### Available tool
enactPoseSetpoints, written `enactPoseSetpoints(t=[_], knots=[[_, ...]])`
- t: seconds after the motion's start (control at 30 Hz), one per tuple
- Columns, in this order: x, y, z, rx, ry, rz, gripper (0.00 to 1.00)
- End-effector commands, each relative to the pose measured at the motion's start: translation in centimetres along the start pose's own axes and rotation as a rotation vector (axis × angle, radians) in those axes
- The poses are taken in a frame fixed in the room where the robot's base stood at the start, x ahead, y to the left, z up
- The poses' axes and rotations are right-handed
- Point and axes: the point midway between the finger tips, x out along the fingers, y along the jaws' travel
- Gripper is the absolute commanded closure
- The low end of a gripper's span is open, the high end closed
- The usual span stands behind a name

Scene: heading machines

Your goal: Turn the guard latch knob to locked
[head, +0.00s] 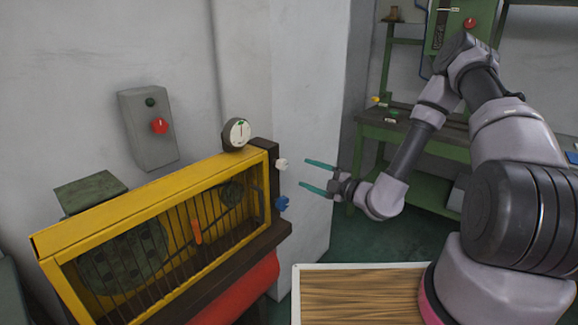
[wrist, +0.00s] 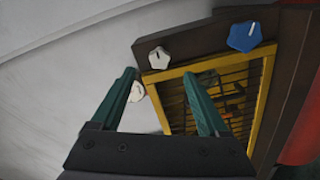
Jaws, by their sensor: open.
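The yellow guard (head: 150,215) has a dark end plate (head: 263,148) with two knobs. A white knob (head: 281,164) is at the top and a blue knob (head: 282,203) is below it. I cannot tell which is the latch knob, and no locked marking is readable. My gripper (head: 305,173) is open and empty, to the right of the knobs and apart from them, its fingers pointing at the plate. In the wrist view, the white knob (wrist: 159,58) lies just beyond the gap between the fingertips, and the blue knob (wrist: 244,36), with a white line, is to the right.
A round dial (head: 236,133) stands on top of the guard. A grey wall box (head: 150,128) with a red button is behind. A wood-topped surface (head: 355,295) is at the lower middle. A green bench (head: 400,130) stands at the back right.

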Motion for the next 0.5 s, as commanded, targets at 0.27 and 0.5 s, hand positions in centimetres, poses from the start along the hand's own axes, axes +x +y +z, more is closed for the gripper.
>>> enactPoseSetpoints(t=[0.27, 0.5], knots=[[4.4, 0.0, -0.1, -0.004, 0.005, 0.002, 0.22], [8.6, 0.1, -0.2, -0.004, 0.005, 0.002, 0.22]])
